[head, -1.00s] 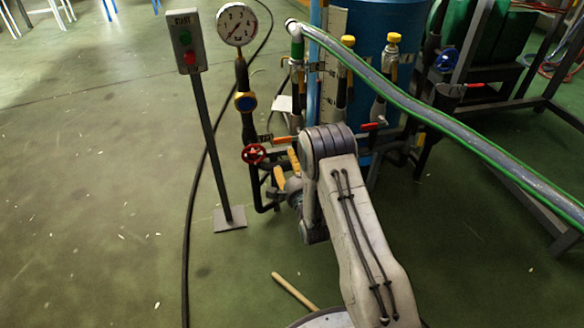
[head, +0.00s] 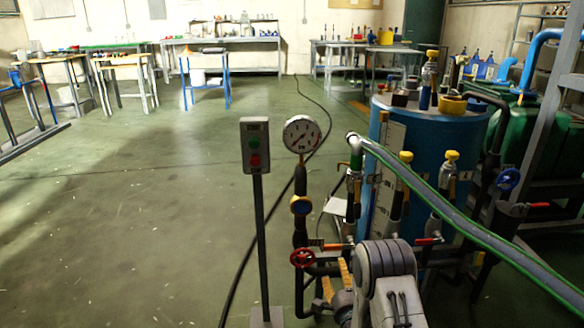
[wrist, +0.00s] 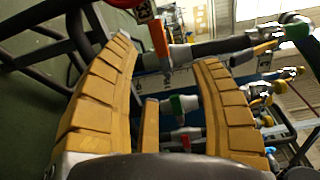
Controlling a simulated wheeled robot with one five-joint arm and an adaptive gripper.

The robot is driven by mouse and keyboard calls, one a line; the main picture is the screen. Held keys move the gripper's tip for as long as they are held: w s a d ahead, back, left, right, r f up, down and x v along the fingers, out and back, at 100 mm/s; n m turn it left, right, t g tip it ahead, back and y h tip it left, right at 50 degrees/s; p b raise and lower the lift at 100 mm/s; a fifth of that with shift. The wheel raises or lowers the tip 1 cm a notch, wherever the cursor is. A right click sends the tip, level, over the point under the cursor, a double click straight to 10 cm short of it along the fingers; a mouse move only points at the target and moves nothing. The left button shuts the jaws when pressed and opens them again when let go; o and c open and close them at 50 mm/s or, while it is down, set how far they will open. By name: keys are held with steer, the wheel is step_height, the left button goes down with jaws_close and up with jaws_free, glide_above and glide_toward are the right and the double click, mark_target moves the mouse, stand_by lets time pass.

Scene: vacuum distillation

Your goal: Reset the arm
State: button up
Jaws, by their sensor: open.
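My gripper (wrist: 168,54) shows in the wrist view with two ribbed yellow fingers spread wide. It is open, and no object is clamped between the fingers. Behind the gap run dark pipes with an orange valve handle (wrist: 159,34) and a green-and-white fitting (wrist: 183,103). I cannot tell whether the fingers touch any of them. In the head view my arm rises from the bottom edge, its grey joint in front of the pipework. Only bits of the yellow fingers (head: 336,281) show left of that joint, near a red handwheel (head: 302,258).
A start/stop post (head: 255,148) and a pressure gauge (head: 301,134) stand left of the arm. A blue tank (head: 425,150) stands behind the pipes. A green-striped hose (head: 450,212) crosses to the right. Open floor (head: 110,230) lies left; tables (head: 225,45) stand far back.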

steer(key=s+r+n+g+p, duration=0.25)
steer(key=r+p, duration=0.45)
steer(key=r, duration=0.4)
steer(key=s+r+n+g+p, duration=0.25)
steer(key=r+p, duration=0.45)
steer(key=r, duration=0.4)
steer(key=s+r+n+g+p, duration=0.2)
steer(key=s+r+n+p, duration=0.3)
steer(key=r, duration=0.6)
steer(key=s+r+n+g+p, duration=0.7)
steer(key=s+r+p, duration=1.3)
steer(key=s, duration=0.7)
step_height(320, 180, up, 4)
steer(key=shift+s+d+f+n+p, duration=0.1)
steer(key=shift+s+d+n+p, duration=0.05)
steer(key=shift+s+n+p, duration=0.25)
